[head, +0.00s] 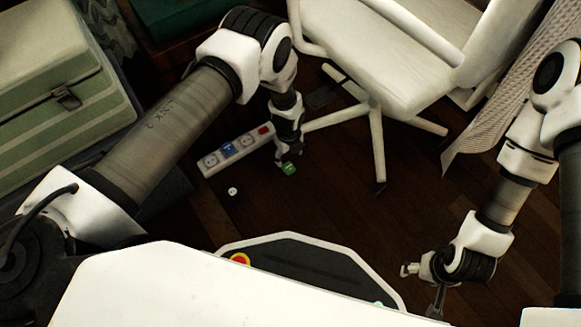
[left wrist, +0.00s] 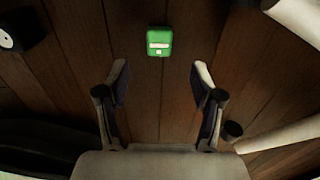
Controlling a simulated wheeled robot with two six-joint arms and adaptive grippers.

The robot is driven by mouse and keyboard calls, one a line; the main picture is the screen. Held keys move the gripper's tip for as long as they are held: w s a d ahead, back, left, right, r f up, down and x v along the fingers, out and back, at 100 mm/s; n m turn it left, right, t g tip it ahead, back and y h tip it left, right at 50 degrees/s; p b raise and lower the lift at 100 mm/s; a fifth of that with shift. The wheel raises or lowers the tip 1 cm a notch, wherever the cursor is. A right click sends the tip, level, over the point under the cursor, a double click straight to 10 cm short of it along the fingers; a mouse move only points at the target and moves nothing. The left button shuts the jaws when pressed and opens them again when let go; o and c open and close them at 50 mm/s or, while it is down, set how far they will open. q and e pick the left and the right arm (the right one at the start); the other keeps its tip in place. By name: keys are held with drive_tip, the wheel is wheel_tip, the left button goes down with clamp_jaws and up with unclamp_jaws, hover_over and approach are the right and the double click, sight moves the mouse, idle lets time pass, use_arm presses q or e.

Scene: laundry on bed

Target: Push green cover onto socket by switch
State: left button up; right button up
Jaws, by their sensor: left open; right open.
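The green cover (head: 289,168) lies on the dark wood floor, right of the white power strip (head: 208,172). In the left wrist view, the green cover (left wrist: 160,41) is a small square block ahead of the fingertips, in line with the gap between them. The strip has a red switch (head: 265,130) at its right end and a bare-looking socket (head: 247,140) beside it. My left gripper (head: 286,158) is over the cover, open and empty; its two spread fingers show in the left wrist view (left wrist: 160,78). My right gripper (head: 422,286) is open and empty at the lower right.
A blue cover (head: 229,149) sits on the strip. A small white round piece (head: 232,191) lies on the floor in front of it. A white chair (head: 380,50) stands close behind my left gripper, its legs spread to the right. A striped green case (head: 60,90) is at left.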

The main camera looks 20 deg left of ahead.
sight(289, 167)
use_arm(q)
drive_tip(key=shift+f+b, duration=0.9)
drive_tip(key=shift+f, duration=0.4)
wheel_tip(289, 167, down, 6)
drive_tip(key=b, duration=0.4)
drive_tip(key=shift+r, duration=0.4)
drive_tip(key=c, duration=1)
